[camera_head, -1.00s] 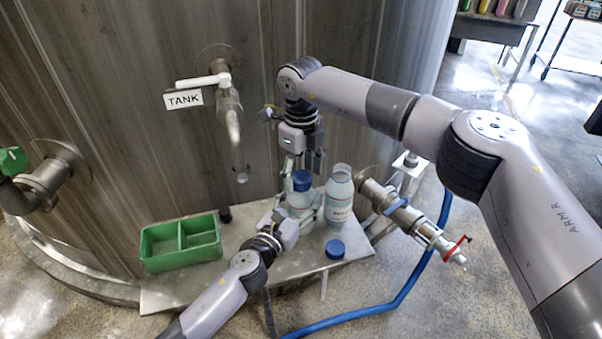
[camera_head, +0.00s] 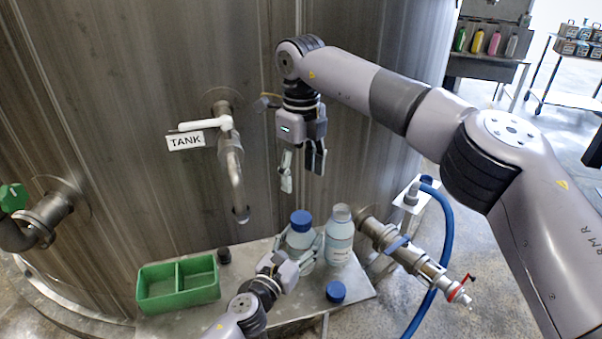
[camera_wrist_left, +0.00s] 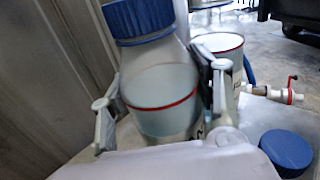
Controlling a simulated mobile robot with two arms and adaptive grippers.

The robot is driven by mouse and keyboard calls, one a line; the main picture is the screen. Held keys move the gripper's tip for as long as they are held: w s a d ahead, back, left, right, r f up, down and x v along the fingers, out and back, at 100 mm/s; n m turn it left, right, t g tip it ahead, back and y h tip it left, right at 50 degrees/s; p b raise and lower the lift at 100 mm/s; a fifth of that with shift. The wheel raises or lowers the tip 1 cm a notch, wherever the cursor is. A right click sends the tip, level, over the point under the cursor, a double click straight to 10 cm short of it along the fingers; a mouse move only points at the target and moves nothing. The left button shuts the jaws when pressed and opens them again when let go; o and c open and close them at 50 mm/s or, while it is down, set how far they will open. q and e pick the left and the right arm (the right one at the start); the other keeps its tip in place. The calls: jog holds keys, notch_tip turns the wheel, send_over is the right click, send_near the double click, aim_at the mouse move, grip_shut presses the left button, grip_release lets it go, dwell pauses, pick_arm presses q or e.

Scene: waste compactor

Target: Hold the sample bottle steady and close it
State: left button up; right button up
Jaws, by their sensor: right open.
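The sample bottle (camera_head: 300,238) stands upright on the metal shelf with a blue cap (camera_head: 301,220) seated on its neck. My left gripper (camera_head: 303,250) has its fingers on both sides of the bottle body and is shut on it. In the left wrist view the bottle (camera_wrist_left: 160,85) sits between the two fingers, its liquid level at a red line. My right gripper (camera_head: 301,172) hangs above the bottle, open, empty and pointing down, clear of the cap.
A second bottle (camera_head: 340,238), uncapped, stands just right of the held one. A loose blue cap (camera_head: 335,291) lies in front of it. A green divided tray (camera_head: 178,296) and a small black piece (camera_head: 224,255) are left. A tank tap (camera_head: 235,180) and a valve pipe (camera_head: 410,260) flank the shelf.

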pick_arm(q)
jog(key=o, duration=0.5)
jog(key=v, duration=1.2)
